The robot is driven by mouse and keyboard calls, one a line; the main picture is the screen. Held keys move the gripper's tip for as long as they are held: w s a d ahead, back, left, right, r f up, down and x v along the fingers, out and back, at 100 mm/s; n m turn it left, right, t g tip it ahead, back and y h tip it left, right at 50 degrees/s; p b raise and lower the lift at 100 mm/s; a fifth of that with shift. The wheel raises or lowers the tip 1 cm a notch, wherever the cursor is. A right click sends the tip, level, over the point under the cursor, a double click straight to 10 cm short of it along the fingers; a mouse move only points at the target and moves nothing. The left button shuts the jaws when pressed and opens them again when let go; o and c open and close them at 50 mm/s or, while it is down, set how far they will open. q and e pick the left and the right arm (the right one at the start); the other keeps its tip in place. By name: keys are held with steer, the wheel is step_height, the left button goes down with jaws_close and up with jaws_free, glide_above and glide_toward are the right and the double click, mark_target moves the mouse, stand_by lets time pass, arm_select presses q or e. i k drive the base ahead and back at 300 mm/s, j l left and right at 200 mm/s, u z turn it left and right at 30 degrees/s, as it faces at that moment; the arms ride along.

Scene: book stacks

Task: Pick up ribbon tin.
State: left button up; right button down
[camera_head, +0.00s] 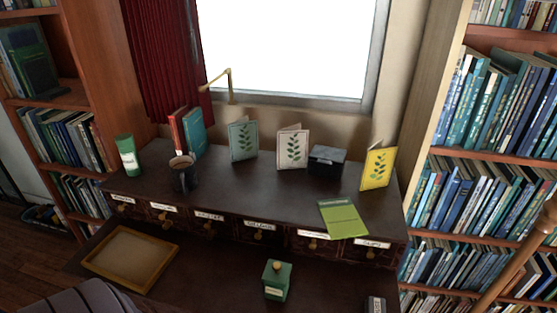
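I cannot read any label that says which thing is the ribbon tin. A green cylindrical tin (127,158) with a pale label stands upright at the left end of the desk's raised shelf. A small green container (276,281) with a yellowish knob on top and a pale label stands on the lower desktop, near the bottom middle. A dark box with a grey lid (327,161) sits at the back right of the raised shelf. Neither of my grippers is in view.
A wooden tray (130,257) lies on the lower desktop at left. The raised shelf holds a dark mug (184,173), upright books (194,132), several leaf-pattern cards and a green pad (343,218). Bookcases stand on both sides. The lower desktop around the knobbed container is mostly clear.

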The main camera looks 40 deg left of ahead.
mark_target(273, 292)
steer(key=u, duration=1.2)
